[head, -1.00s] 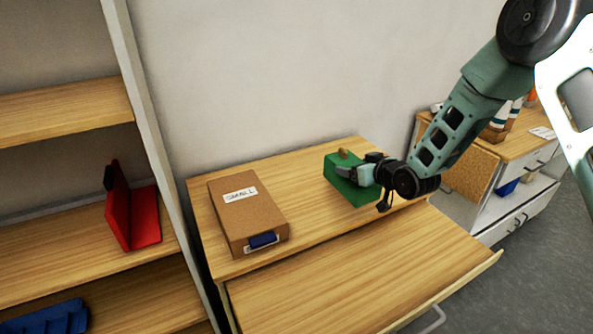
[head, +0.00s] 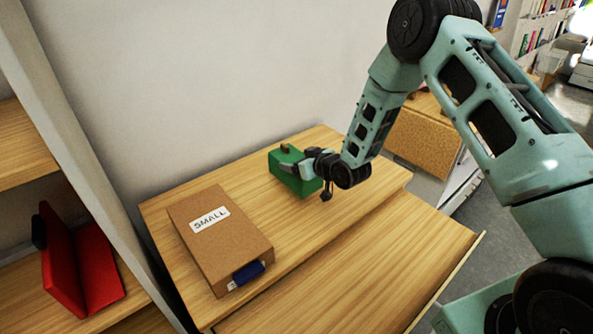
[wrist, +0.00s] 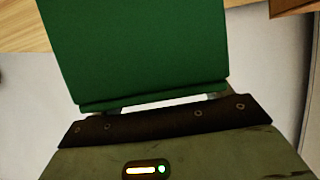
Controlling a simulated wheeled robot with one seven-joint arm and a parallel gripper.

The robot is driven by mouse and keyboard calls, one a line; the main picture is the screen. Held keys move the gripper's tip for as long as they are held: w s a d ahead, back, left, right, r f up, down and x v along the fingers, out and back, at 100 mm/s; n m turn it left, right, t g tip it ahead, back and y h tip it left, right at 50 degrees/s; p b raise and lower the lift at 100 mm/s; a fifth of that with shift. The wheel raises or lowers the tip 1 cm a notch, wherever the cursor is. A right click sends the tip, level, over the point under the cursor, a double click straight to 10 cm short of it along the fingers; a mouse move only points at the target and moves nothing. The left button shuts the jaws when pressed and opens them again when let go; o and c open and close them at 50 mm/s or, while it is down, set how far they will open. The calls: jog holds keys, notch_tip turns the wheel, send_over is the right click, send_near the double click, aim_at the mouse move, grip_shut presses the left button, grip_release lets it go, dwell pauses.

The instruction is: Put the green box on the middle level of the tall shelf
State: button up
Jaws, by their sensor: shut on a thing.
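The green box (head: 295,172) is at the back right part of the wooden cabinet top, with a small brown piece on its upper side. My gripper (head: 303,170) is shut on the green box from its right side. In the wrist view the green box (wrist: 140,45) fills the upper middle, right in front of the gripper; the fingertips are mostly hidden. Whether the box touches the cabinet top cannot be told. The tall shelf (head: 75,125) stands at the left, partly cut off, with wooden boards and a light side panel.
A brown box labelled SMALL (head: 222,240) lies left of the green box on the cabinet top (head: 165,205). A red bookend-like object (head: 85,265) stands on a shelf board. A wooden drawer or leaf (head: 370,275) juts out in front. A cork-faced cabinet (head: 425,140) stands right.

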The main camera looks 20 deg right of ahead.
jog(key=shift+f+p, duration=0.65)
jog(key=shift+f, duration=1.5)
jog(key=shift+f, duration=0.15)
jog(key=o, duration=1.3)
